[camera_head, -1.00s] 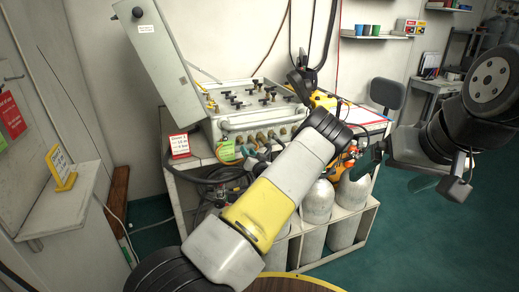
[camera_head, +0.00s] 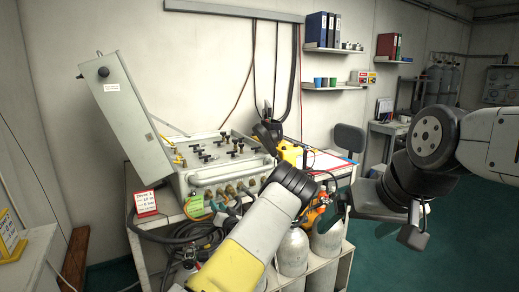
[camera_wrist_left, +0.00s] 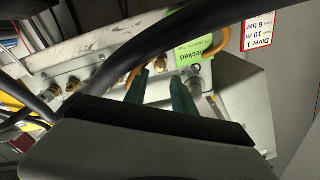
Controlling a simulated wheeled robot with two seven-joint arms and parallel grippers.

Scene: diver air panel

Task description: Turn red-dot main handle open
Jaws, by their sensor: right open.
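The air panel (camera_head: 190,181) is a grey metal box with its lid raised, on a bench at the left of the head view. Several black T-shaped handles (camera_head: 208,157) stand on its top; I cannot make out a red dot on any. Brass fittings (camera_head: 231,190) line its front, also seen in the left wrist view (camera_wrist_left: 73,84). My left gripper (camera_wrist_left: 159,76) has two dark green fingers apart, close to the panel's front, with nothing clearly between them. In the head view it is mostly hidden by my forearm. My right gripper (camera_head: 386,217) is open and empty, right of the bench.
A green tag (camera_wrist_left: 197,49) and a red-edged Diver 1 card (camera_head: 146,203) are by the panel's front. Dark hoses (camera_head: 200,232) hang below it. A yellow device (camera_head: 290,154) and clipboard (camera_head: 325,160) lie right of the panel. Grey cylinders (camera_head: 292,251) stand underneath.

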